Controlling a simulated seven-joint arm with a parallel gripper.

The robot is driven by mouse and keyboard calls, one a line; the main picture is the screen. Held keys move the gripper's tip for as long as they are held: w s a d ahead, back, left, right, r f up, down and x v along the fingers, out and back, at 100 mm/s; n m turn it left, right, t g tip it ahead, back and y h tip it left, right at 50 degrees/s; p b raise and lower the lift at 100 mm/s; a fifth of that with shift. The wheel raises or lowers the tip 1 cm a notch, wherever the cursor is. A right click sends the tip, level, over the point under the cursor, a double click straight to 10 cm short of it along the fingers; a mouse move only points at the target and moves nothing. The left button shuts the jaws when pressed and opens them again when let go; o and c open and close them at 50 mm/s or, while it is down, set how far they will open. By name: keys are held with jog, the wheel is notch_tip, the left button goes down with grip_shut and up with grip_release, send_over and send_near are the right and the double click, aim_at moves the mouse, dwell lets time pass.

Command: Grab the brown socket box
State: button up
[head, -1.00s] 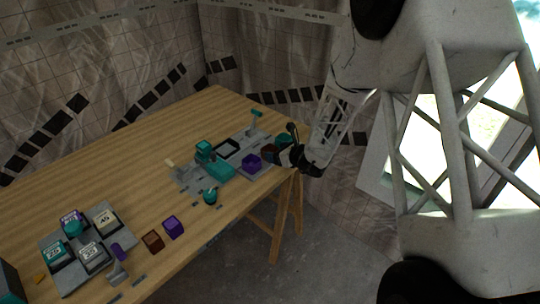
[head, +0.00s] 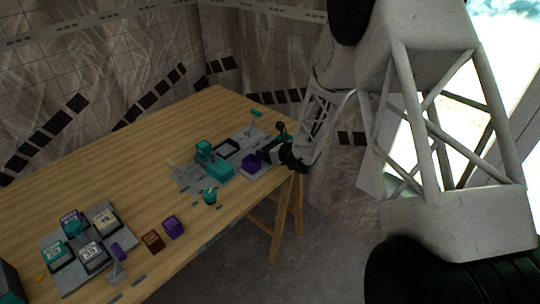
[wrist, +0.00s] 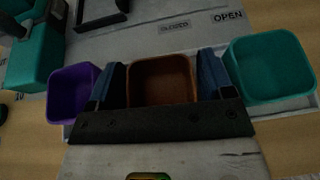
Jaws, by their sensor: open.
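The brown socket box (wrist: 163,66) is an open-topped, rounded square box in the middle of the wrist view. It stands in a row between a purple box (wrist: 74,92) on the left and a teal box (wrist: 272,68) on the right. My gripper (wrist: 161,84) is open, with one dark blue finger on each side of the brown box. I cannot tell whether the fingers touch it. In the head view my gripper (head: 272,154) is at the table's right end and hides the brown box there.
The wooden table (head: 120,150) has a clear middle. A teal device (head: 212,162) stands left of my gripper. A teal cup (head: 210,196), a purple block (head: 172,228) and another brown block (head: 152,241) are nearer the front. A grey tray (head: 68,262) of labelled blocks is at left.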

dwell(0.5)
jog(key=c, duration=0.7)
jog(key=shift+r, duration=0.1)
jog(key=shift+r, duration=4.95)
jog(key=shift+w, duration=0.1)
